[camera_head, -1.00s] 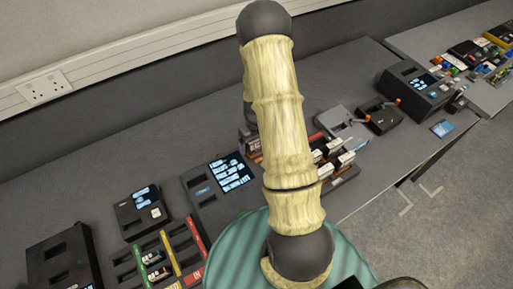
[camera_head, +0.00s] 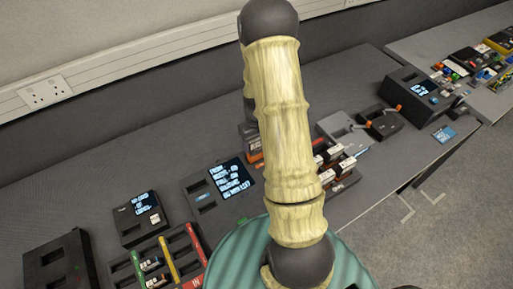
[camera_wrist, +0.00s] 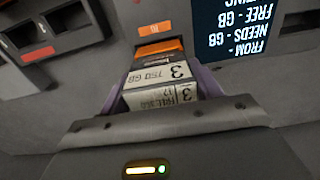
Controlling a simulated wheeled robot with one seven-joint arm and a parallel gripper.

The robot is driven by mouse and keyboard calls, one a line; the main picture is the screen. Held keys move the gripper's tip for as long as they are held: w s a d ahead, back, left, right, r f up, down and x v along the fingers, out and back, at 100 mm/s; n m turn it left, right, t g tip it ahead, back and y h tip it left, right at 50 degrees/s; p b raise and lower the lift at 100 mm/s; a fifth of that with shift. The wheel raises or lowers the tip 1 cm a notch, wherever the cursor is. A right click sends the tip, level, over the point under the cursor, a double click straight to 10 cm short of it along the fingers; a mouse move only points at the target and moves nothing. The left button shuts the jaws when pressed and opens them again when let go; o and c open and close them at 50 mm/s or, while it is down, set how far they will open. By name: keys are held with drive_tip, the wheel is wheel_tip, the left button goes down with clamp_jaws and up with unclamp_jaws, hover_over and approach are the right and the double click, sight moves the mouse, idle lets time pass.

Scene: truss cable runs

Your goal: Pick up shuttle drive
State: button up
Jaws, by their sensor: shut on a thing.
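The shuttle drive (camera_wrist: 155,76) shows in the wrist view as a block with white labels, upside down in the picture, reading 3 and 750 GB. Its near face carries a second label with FREE and a 3. My gripper (camera_wrist: 162,84) has its two purple fingers on either side of it and is shut on it. An orange and dark part (camera_wrist: 160,48) lies just beyond the labels; I cannot tell if it belongs to the drive. In the head view my arm hides the gripper; an orange-banded block (camera_head: 252,148) peeks out at the arm's left edge.
A station with a lit screen (camera_head: 232,178) stands left of my arm; its screen also shows in the wrist view (camera_wrist: 232,28). A rack with several white-labelled drives (camera_head: 338,160) is right of my arm. A tray with coloured strips (camera_head: 168,258) lies front left. The bench's back is clear.

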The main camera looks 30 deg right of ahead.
wheel_tip(320, 180, up, 6)
drive_tip(key=shift+r+b, duration=0.15)
drive_tip(key=shift+b, duration=0.35)
idle(0.4)
